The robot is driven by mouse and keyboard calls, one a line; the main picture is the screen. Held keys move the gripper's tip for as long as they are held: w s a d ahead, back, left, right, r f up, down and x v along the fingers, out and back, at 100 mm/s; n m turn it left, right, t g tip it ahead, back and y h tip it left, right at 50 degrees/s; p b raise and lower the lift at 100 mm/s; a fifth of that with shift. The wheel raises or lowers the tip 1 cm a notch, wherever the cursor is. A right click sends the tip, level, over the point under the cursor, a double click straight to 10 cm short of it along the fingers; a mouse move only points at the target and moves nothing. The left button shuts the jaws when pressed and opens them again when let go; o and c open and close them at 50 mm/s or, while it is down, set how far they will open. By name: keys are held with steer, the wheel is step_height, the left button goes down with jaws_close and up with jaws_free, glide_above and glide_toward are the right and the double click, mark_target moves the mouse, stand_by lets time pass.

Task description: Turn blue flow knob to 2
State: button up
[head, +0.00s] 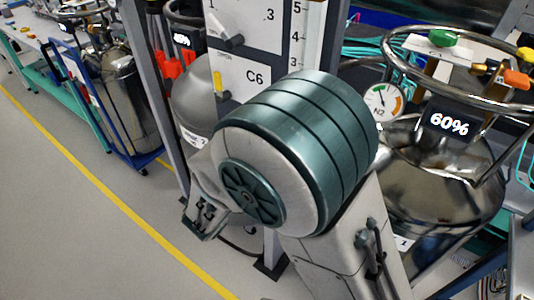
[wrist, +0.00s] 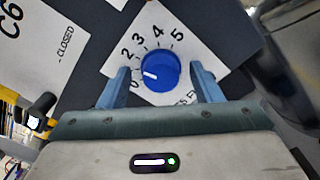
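The blue flow knob (wrist: 160,71) shows in the wrist view, on a white dial card with the numbers 0, 2, 3, 4 and 5 in sight. I cannot make out the knob in the head view, where my arm covers the middle.
A white C6 panel (head: 240,75) with a yellow lever (head: 217,82) stands behind my arm. A steel dewar (head: 440,185) with a 60% display and an N2 gauge (head: 383,101) is close on the right. The floor at left, with a yellow line, is clear.

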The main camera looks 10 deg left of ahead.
steer(key=v, duration=1.4)
steer(key=shift+b, duration=0.45)
steer(key=shift+w, duration=0.15)
steer(key=w+d+r+m+g+h+p, duration=0.1)
steer(key=w+d+m+g+h+p, duration=0.1)
steer(key=d+m+g, duration=0.6)
steer(key=w+d+r+m+g+h+p, duration=0.15)
steer(key=d+g, duration=0.25)
steer(key=d, duration=0.9)
steer(key=s+d+r+m+g+y+p, duration=0.1)
steer(key=d+r+m+y+p, duration=0.1)
steer(key=d+m+y, duration=0.3)
steer(key=s+d+r+m+y+p, duration=0.2)
steer(key=d+m+y, duration=0.3)
steer(key=m, duration=0.3)
steer(key=shift+s+d+r+g, duration=0.25)
steer(key=shift+r+g, duration=0.15)
steer(key=shift+r, duration=0.4)
